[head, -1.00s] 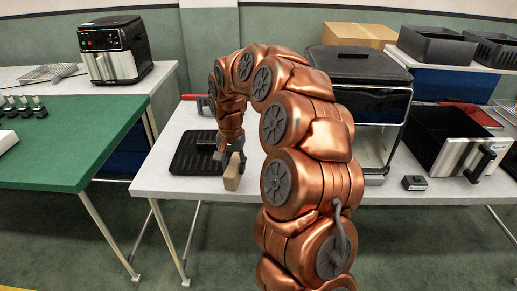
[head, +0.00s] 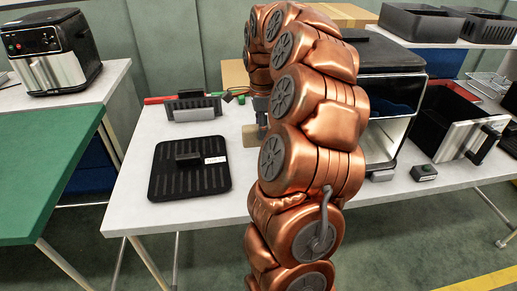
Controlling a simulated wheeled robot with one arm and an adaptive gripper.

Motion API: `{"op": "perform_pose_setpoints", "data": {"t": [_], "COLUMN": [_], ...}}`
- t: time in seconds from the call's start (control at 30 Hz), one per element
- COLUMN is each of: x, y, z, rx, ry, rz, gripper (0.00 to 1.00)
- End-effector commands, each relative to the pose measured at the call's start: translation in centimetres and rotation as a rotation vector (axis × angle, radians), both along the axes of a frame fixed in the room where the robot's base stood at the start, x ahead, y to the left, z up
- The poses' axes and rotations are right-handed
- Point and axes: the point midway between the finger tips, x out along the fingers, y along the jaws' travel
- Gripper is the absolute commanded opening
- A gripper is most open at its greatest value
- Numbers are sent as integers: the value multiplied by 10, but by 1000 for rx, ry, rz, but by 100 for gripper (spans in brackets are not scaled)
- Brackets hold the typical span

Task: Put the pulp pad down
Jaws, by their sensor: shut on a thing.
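The tan pulp pad (head: 250,136) is in the head view, close to the white table's surface and left of my copper arm. My gripper (head: 260,117) is shut on it from above and is partly hidden behind my arm. I cannot tell whether the pad touches the table. A black ridged plate (head: 215,180) with a handle and a white label lies on the table to the left of the pad, apart from it.
A black-and-silver part (head: 193,114) stands behind the plate. The fryer body (head: 391,60) and an open drawer (head: 462,140) are right of my arm, with a small black box (head: 423,172) in front. Bare white tabletop (head: 133,180) shows left of the plate.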

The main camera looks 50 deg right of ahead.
Motion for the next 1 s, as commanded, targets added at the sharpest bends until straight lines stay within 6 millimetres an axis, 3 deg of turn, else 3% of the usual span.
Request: {"op": "perform_pose_setpoints", "data": {"t": [0.1,0.6,1.0], "x": [-1,0,1], "y": [2,2,2], "z": [-20,-71,-77], "rx": [5,3,0], "ry": [8,4,2], "rz": [4,6,6], "gripper": [6,6,6]}}
